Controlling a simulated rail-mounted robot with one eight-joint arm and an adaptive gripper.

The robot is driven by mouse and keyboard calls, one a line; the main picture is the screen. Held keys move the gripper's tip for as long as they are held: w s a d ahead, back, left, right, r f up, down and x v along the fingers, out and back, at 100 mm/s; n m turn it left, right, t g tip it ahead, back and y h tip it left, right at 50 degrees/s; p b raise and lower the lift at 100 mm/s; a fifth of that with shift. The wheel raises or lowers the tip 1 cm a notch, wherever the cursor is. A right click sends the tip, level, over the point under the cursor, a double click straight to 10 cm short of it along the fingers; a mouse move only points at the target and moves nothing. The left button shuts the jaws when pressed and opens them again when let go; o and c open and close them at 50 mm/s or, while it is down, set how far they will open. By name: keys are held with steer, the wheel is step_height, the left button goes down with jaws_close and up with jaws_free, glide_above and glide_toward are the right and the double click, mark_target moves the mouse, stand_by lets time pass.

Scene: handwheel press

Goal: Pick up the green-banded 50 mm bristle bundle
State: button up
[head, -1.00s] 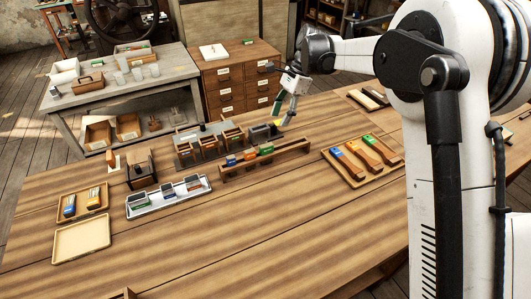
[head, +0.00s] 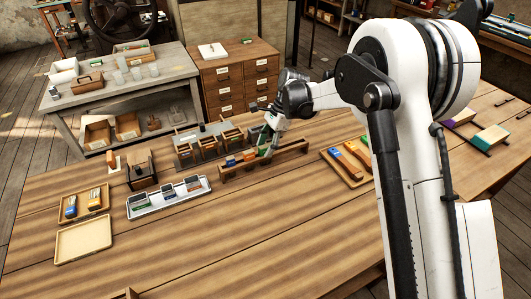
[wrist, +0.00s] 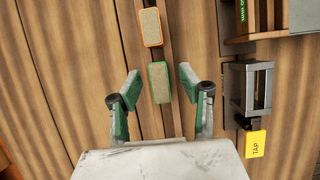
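The green-banded bristle bundle (wrist: 159,83) stands in a slot of the wooden rack (head: 291,147), its tan top facing the wrist camera. My gripper (wrist: 159,72) is open, with one green-padded finger on each side of this bundle in the wrist view. Gaps show on both sides, so the fingers look apart from it. How far the fingertips are above the bundle, I cannot tell. In the head view my gripper (head: 265,142) is over the rack's right part and mostly hides the bundle. An orange-banded bundle (wrist: 151,27) stands beside it, and a blue one (head: 231,160) is further left.
Behind the rack, a station with small wooden bins (head: 208,143) stands close by. A yellow TAP tag (wrist: 255,144) is on a grey metal block right of my gripper in the wrist view. A tray of brushes (head: 346,166) lies to the right.

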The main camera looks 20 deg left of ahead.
steer(key=shift+f, duration=0.1)
jaws_close()
stand_by(0.3)
